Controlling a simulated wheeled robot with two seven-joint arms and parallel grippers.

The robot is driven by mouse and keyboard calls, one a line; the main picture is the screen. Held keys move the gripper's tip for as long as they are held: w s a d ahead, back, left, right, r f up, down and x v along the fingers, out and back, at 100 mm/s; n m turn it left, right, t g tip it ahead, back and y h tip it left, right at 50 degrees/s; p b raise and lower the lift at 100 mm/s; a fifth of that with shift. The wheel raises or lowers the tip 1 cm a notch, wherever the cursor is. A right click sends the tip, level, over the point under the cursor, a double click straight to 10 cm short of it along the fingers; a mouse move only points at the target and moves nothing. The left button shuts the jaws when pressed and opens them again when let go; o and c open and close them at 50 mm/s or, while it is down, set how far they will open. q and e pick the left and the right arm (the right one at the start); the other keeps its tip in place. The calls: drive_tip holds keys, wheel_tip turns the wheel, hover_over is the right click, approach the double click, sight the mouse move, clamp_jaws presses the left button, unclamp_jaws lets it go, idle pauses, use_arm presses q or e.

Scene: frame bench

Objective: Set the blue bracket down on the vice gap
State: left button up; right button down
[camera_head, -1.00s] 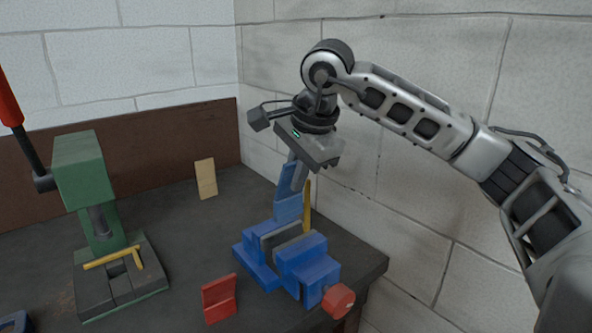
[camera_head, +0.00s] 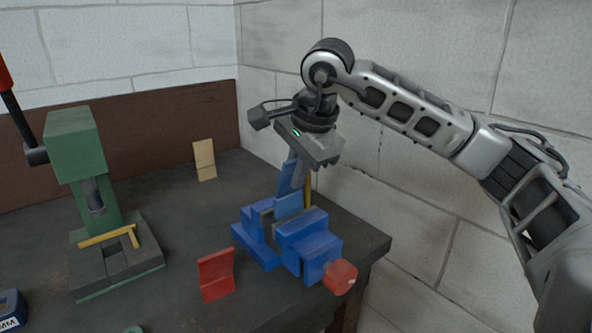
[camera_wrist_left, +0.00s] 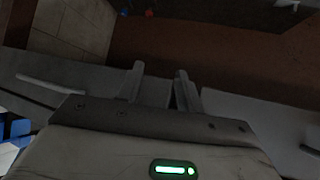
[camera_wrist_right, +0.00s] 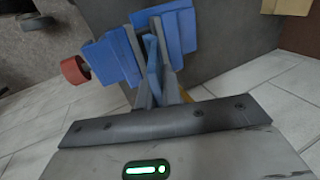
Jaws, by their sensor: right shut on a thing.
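My right gripper (camera_head: 300,175) points down over the blue vice (camera_head: 318,246) and is shut on the blue bracket (camera_head: 289,204). The bracket's lower part is at the vice gap, between the jaws. The head view does not show clearly whether it touches them. In the right wrist view the bracket (camera_wrist_right: 153,72) sits between my fingers (camera_wrist_right: 147,62), with the vice jaws (camera_wrist_right: 180,32) on both sides beyond. My left gripper shows only in its own wrist view (camera_wrist_left: 158,85), with its fingers apart and nothing between them.
A red bracket (camera_head: 216,276) stands on the dark bench (camera_head: 180,215) left of the vice. A green press (camera_head: 75,150) with a yellow bracket (camera_head: 134,236) is at the left. A tan block (camera_head: 204,160) is near the back board. The vice's red knob (camera_head: 340,276) faces the front right.

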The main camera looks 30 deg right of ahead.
sight(292, 199)
use_arm(q)
drive_tip(key=shift+w+f+b, duration=0.2)
drive_tip(key=shift+f+b, duration=0.2)
drive_tip(key=shift+b, duration=0.1)
use_arm(e)
drive_tip(key=shift+f, duration=0.65)
use_arm(q)
drive_tip(key=shift+f+b, duration=0.35)
drive_tip(key=shift+b, duration=0.3)
use_arm(e)
drive_tip(key=shift+f, duration=0.85)
drive_tip(key=c, duration=1.5)
unclamp_jaws()
use_arm(q)
drive_tip(key=shift+s+r+p, duration=0.2)
drive_tip(key=shift+r+p, duration=0.25)
drive_tip(key=shift+p, duration=0.3)
use_arm(e)
drive_tip(key=v, duration=1.6)
